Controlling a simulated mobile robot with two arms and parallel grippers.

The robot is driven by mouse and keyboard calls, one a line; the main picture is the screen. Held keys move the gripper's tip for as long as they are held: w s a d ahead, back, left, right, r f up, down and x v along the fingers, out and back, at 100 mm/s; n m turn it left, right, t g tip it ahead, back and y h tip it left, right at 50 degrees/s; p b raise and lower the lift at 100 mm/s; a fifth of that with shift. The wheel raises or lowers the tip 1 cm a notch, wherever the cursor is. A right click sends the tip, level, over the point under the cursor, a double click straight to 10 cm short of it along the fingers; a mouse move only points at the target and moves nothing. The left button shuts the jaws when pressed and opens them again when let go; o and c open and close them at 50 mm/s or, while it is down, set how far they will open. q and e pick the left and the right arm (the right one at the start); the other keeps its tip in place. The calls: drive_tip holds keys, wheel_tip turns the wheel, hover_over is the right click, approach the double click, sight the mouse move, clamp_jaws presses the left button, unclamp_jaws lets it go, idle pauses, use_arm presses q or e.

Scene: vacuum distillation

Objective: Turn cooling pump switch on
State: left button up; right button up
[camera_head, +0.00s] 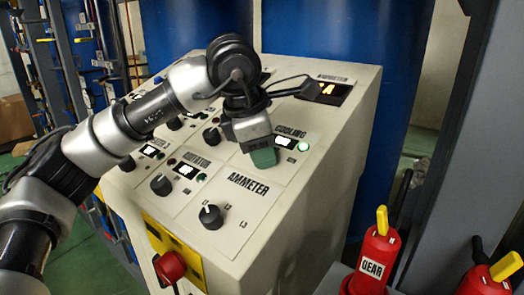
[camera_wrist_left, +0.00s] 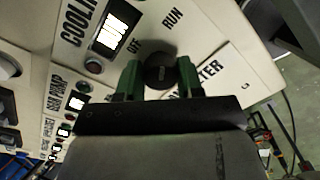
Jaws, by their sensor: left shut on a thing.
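The cooling switch is a black round knob (camera_wrist_left: 160,72) on the sloped control panel (camera_head: 262,205), below the cooling label (camera_head: 290,131). OFF and RUN marks show beside it in the left wrist view. My left gripper (camera_head: 263,155) is shut on the knob; its green fingers (camera_wrist_left: 158,78) sit on either side of it. The gripper hides the knob in the head view. Which mark the knob points to I cannot tell. A small lit display (camera_head: 285,142) and a bright green lamp (camera_head: 303,146) are beside the label. My right gripper is not in view.
The ammeter knob (camera_head: 210,216) and another black knob (camera_head: 161,185) are nearby on the panel. A red GEAR unit (camera_head: 376,258) with a yellow handle stands at the right. Blue tanks (camera_head: 345,40) stand behind.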

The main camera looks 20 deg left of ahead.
use_arm(q)
drive_tip(key=shift+r+m, duration=0.1)
drive_tip(key=shift+m, duration=0.3)
drive_tip(key=o, duration=0.9)
drive_tip(key=b+v, duration=0.1)
drive_tip(key=v, duration=0.9)
drive_tip(key=shift+s+a+r, duration=0.1)
drive_tip(key=shift+r, duration=0.25)
